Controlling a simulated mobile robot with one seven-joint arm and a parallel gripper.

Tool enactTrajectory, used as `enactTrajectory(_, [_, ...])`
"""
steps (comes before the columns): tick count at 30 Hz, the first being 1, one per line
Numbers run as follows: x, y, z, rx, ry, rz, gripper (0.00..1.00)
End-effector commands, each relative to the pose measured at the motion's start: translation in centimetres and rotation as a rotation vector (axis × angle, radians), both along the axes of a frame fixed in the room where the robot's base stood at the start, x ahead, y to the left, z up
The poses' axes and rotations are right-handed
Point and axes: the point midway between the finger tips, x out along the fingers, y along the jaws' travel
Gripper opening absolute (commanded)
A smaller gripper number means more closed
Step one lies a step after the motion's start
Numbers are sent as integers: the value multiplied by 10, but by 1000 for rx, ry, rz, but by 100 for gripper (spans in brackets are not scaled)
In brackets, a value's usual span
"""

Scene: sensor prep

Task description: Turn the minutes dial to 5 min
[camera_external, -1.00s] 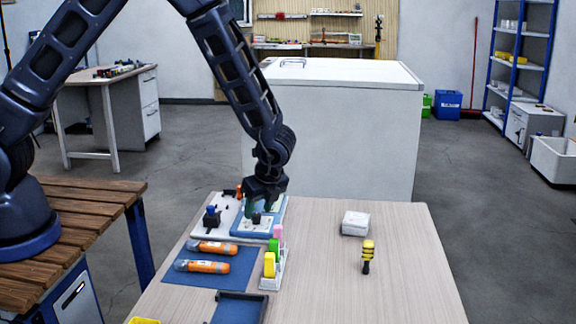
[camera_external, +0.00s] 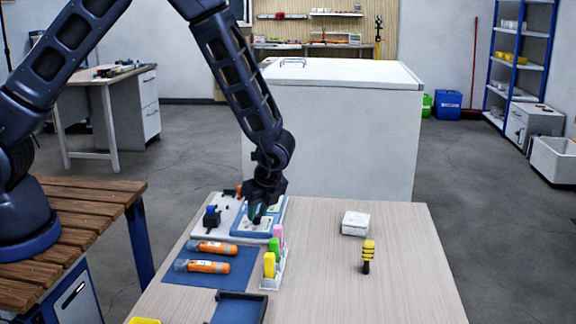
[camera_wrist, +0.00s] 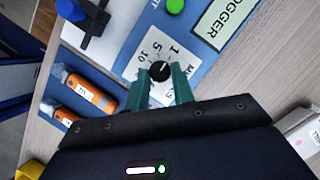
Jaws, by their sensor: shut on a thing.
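The minutes dial (camera_wrist: 160,70) is a small black knob on a white plate, with the numbers 1, 5 and 10 printed around it. It sits on the blue logger panel (camera_wrist: 205,62), which also lies at the back left of the table in the external view (camera_external: 237,236). My gripper (camera_wrist: 161,80) points down at the panel, its green fingers on either side of the knob and shut on it. In the external view my gripper (camera_external: 257,214) hides the dial. A small light mark shows on the knob, but its exact setting is too small to tell.
A green button (camera_wrist: 175,5) and a LOGGER label (camera_wrist: 228,18) are on the panel. A blue-topped fixture (camera_external: 211,216) stands left. Orange tubes (camera_external: 208,267) lie on a blue mat, near a rack with coloured pieces (camera_external: 269,265). The right side of the table is mostly clear.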

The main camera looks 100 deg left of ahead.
Motion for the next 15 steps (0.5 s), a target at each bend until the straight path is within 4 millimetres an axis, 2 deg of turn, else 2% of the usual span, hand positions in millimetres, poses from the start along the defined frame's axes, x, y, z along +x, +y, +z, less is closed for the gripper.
enactTrajectory(8, [1, 2, 0, 0, 0, 152, 2])
enactTrajectory(15, [3, 4, 0, 1, -1, 355, 2])
